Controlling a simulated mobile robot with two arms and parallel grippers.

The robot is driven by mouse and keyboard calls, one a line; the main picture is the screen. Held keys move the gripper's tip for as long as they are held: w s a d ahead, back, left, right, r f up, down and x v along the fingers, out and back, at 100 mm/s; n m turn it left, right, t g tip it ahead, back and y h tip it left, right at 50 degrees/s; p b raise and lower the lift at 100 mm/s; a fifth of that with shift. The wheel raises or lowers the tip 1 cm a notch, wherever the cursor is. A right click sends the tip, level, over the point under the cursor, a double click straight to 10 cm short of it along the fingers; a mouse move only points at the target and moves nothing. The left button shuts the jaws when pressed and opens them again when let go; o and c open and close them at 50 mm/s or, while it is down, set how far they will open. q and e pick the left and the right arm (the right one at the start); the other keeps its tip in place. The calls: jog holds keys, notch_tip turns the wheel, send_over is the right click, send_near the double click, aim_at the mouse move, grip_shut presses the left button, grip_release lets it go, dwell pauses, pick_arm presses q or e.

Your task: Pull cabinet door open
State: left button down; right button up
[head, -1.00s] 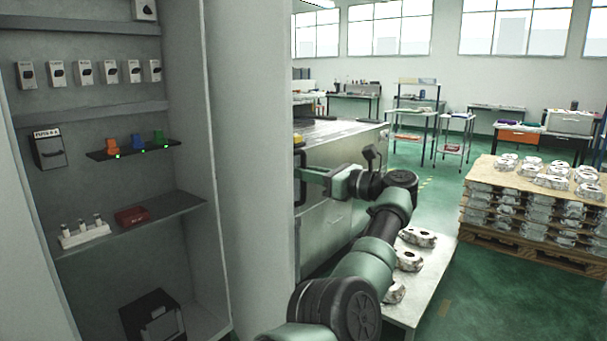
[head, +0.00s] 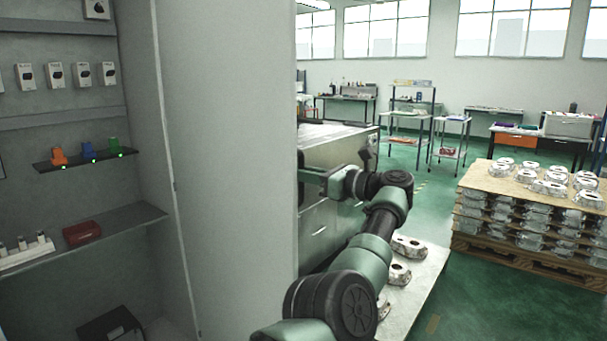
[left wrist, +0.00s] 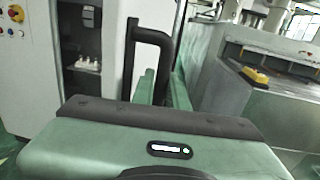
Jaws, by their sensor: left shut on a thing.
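The cabinet door (head: 225,170) is a tall light grey panel standing open, right of the cabinet interior (head: 75,185) in the head view. My left gripper (left wrist: 160,88) is shut on the black door handle (left wrist: 150,38) in the left wrist view. In the head view my left arm reaches to the door's right edge; its fingertips and the handle are hidden behind the panel. The interior also shows at the left of the wrist view. My right gripper is in neither view.
Inside the cabinet, shelves hold a red box (head: 82,233) and coloured switches (head: 88,151). A grey machine (head: 335,145) stands behind the door edge. A table with castings (head: 408,246) is close to my arm; a pallet of castings (head: 530,210) stands at right on green floor.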

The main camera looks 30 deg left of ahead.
pick_arm(q)
jog(key=shift+f, duration=0.15)
jog(key=c, duration=1.7)
grip_release()
jog(key=shift+w+a, duration=0.1)
jog(key=d+p, duration=0.3)
jog(key=d, duration=0.4)
jog(key=shift+d, duration=0.4)
